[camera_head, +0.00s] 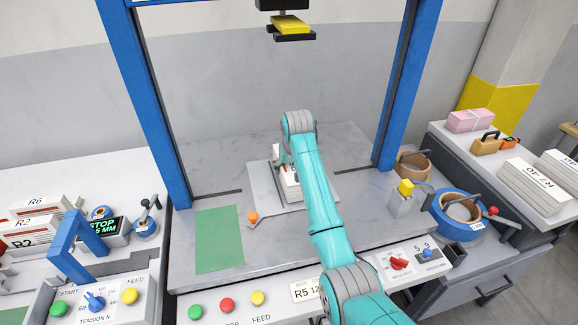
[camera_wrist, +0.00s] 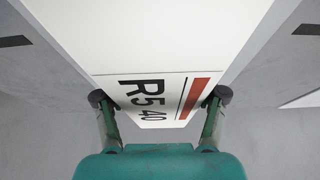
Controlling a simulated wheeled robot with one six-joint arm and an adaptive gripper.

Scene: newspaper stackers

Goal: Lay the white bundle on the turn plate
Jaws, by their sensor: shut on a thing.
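The white bundle (camera_head: 291,190) is over the turn plate, partly hidden by my arm. In the wrist view the bundle (camera_wrist: 160,40) fills the middle, with a label reading R5 40 and a red bar. My gripper (camera_wrist: 160,97) is shut on it, one finger at each side of the labelled end. The turn plate (camera_head: 259,180) is a light grey square in the middle of the bench under the blue frame. I cannot tell whether the bundle touches the plate or is held just above it.
Blue posts (camera_head: 150,100) stand either side of the bench, with a black and yellow head (camera_head: 290,26) above. A green mat (camera_head: 219,240) lies front left. An orange knob (camera_head: 252,217) is near the plate's front corner. Other bundles (camera_head: 538,187) lie on the right cabinet.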

